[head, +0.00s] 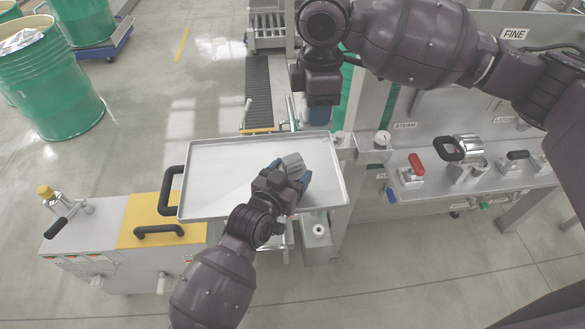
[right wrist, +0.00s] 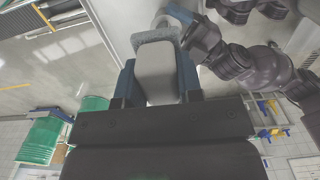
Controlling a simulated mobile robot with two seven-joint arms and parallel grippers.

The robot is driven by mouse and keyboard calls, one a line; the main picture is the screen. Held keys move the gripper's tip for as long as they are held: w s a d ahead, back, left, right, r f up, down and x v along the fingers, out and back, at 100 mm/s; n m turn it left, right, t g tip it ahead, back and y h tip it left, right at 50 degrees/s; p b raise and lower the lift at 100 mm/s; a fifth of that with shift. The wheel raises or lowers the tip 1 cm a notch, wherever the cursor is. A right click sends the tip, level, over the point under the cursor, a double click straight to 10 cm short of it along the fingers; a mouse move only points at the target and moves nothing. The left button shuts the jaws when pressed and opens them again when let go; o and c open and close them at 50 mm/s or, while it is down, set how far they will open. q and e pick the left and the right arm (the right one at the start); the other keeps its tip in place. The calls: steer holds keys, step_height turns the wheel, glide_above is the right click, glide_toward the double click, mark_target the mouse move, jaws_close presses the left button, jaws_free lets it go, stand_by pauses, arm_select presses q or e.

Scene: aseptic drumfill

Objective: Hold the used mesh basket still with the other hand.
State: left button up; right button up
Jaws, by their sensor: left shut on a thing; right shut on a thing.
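My left gripper (head: 290,177) is low over the shallow metal tray (head: 215,165), shut on a small grey rounded thing that appears to be the used mesh basket (head: 293,162). The gripper hides part of it; I cannot tell whether it touches the tray. My right gripper (head: 319,116) is higher up, beyond the tray's far edge in the head view. In the right wrist view its blue fingers are shut on a pale grey block (right wrist: 157,75) with a rough grey band at its far end. The left gripper's blue finger (right wrist: 180,14) shows just beyond that band.
A machine with a yellow plate (head: 150,215) stands left of the tray. Green drums (head: 50,80) stand far left. The tray's left part is clear.

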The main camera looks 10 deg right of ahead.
steer(key=d+r, duration=0.3)
steer(key=d, duration=0.2)
steer(key=shift+w+d, duration=0.4)
steer(key=shift+w, duration=0.05)
arm_select(q)
steer(key=o, duration=1.1)
steer(key=v, duration=1.2)
steer(key=shift+a, duration=0.1)
